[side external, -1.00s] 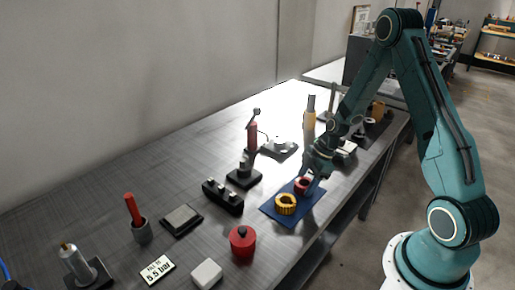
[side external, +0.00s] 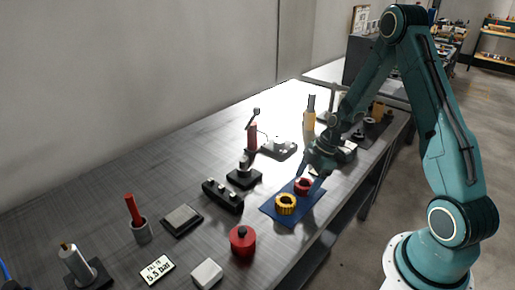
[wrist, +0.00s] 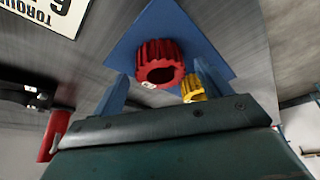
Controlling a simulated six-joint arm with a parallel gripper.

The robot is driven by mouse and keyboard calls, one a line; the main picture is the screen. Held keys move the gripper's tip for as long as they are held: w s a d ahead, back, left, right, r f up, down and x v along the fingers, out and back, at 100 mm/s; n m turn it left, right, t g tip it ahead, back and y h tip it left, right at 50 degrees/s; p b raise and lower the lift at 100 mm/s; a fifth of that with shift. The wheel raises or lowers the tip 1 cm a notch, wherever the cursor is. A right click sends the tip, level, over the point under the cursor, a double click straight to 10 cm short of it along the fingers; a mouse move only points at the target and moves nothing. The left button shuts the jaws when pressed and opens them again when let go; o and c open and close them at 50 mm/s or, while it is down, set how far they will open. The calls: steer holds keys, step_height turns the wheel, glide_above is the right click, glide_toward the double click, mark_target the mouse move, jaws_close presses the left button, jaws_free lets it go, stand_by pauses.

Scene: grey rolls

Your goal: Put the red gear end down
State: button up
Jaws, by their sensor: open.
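The red gear (side external: 304,186) sits on the blue mat (side external: 268,209) beside the yellow gear (side external: 286,204). Its toothed side and dark bore show in the wrist view (wrist: 160,62), with a small pale mark at the bore's edge. In the side view my gripper (side external: 318,174) hangs just above and right of the red gear. The yellow gear is partly hidden in the wrist view (wrist: 193,88).
A red lidded pot (side external: 243,241), a white block (side external: 207,273) and a "5.5 bar" sign (side external: 157,270) stand near the front. A black holder (side external: 222,196) and a red-bodied tool (side external: 252,137) stand left of the mat. The table's edge runs close to the mat's right.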

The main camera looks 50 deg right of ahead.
steer(key=v, duration=1)
steer(key=shift+s+d+r, duration=0.15)
steer(key=shift+s+r, duration=0.05)
steer(key=shift+r, duration=0.15)
steer(key=s+a+r+m+h, duration=0.3)
steer(key=s+a+r+m, duration=0.15)
steer(key=a+r, duration=0.75)
steer(key=s+a+r+m+t, duration=0.1)
steer(key=s+a+r+m, duration=0.1)
steer(key=s, duration=0.4)
steer(key=s+a+r+m+t, duration=0.2)
steer(key=s+a+r+m, duration=0.1)
steer(key=s+r+m, duration=0.1)
steer(key=s+r, duration=0.1)
steer(key=s, duration=0.1)
steer(key=shift+s+a+m+h, duration=0.25)
steer(key=shift+s+m+h, duration=0.05)
steer(key=shift+s+m, duration=0.1)
